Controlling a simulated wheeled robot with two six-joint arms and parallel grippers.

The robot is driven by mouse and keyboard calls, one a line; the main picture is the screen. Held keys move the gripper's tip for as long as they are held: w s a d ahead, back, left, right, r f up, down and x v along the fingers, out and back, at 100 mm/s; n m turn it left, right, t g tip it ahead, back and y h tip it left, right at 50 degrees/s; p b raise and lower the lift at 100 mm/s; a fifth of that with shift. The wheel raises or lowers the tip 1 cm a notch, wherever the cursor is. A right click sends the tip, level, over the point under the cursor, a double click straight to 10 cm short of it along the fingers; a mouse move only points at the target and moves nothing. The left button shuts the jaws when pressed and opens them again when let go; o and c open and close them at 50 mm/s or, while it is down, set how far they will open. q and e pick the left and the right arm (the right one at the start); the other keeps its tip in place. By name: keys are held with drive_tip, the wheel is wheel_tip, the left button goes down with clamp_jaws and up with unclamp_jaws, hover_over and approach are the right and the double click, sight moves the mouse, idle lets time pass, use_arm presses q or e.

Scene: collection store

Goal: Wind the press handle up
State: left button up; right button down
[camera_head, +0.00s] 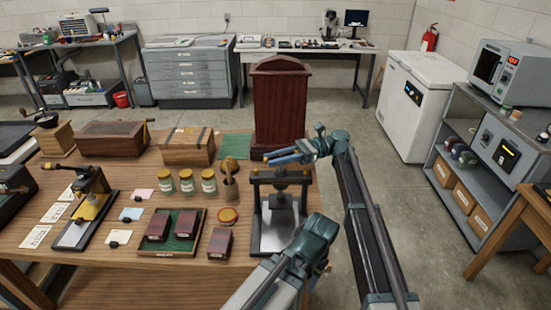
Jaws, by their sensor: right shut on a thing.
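The press (279,235) stands at the right end of the wooden table, with a dark upright frame, a top beam and a light metal base plate. Its handle is at the top of the screw, mostly hidden by my right gripper (274,157). My right gripper reaches in from the right above the top beam and is shut on the press handle. Its fingers point left, roughly level. I cannot make out the handle's exact angle. My left gripper is not clearly visible. One of my arm links covers the area in front of the press.
A dark red wooden case (281,105) stands close behind the press. The floor right of the table is clear up to the white chest (412,108) and grey shelf (464,160).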

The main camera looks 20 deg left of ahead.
idle(0.4)
drive_tip(key=c, duration=0.7)
unclamp_jaws()
drive_tip(key=shift+o, duration=0.2)
